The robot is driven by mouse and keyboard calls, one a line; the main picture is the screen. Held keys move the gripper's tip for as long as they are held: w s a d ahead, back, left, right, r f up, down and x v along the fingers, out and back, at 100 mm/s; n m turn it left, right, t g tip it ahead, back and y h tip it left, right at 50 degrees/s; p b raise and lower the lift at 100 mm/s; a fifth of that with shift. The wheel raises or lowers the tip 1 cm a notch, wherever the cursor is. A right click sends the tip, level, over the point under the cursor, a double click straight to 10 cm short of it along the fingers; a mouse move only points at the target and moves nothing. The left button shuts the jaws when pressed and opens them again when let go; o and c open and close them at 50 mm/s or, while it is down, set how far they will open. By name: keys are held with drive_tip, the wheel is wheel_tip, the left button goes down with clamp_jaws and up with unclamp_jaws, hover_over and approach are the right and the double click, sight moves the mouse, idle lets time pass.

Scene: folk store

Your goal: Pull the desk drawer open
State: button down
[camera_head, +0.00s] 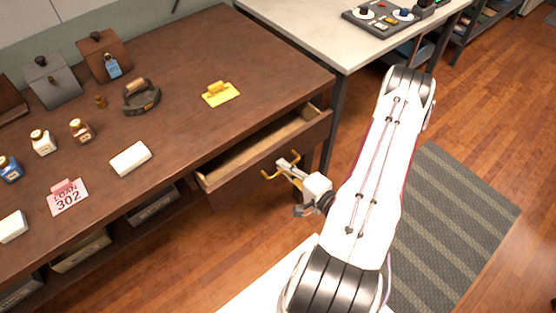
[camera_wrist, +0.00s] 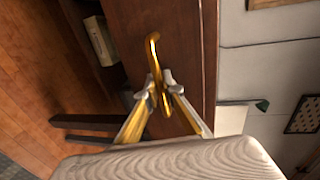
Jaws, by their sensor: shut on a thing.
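The desk drawer (camera_head: 310,132) stands partly open at the desk's right end, and its bare wooden inside shows from above. Its brass handle (camera_head: 266,175) is on the front face. My gripper (camera_head: 283,164) is in front of the drawer and shut on the handle. In the wrist view, the two fingertips (camera_wrist: 160,82) close around the brass handle (camera_wrist: 153,48), against the dark wooden drawer front (camera_wrist: 185,35). Part of the handle is hidden by the fingers.
The brown desk (camera_head: 185,85) carries a yellow card holder (camera_head: 220,94), small bottles, a white block (camera_head: 130,158) and a pink number card (camera_head: 67,196). A pale table (camera_head: 310,30) stands behind. A striped grey mat (camera_head: 450,210) lies on the floor at right.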

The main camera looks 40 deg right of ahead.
drive_tip(key=f+v, duration=0.3)
drive_tip(key=v, duration=1.1)
drive_tip(key=shift+s, duration=0.6)
drive_tip(key=c, duration=2.4)
unclamp_jaws()
drive_tip(key=shift+c, duration=0.2)
drive_tip(key=shift+s+r, duration=0.1)
drive_tip(key=shift+s, duration=0.1)
drive_tip(key=v, duration=1.1)
drive_tip(key=shift+s, duration=0.25)
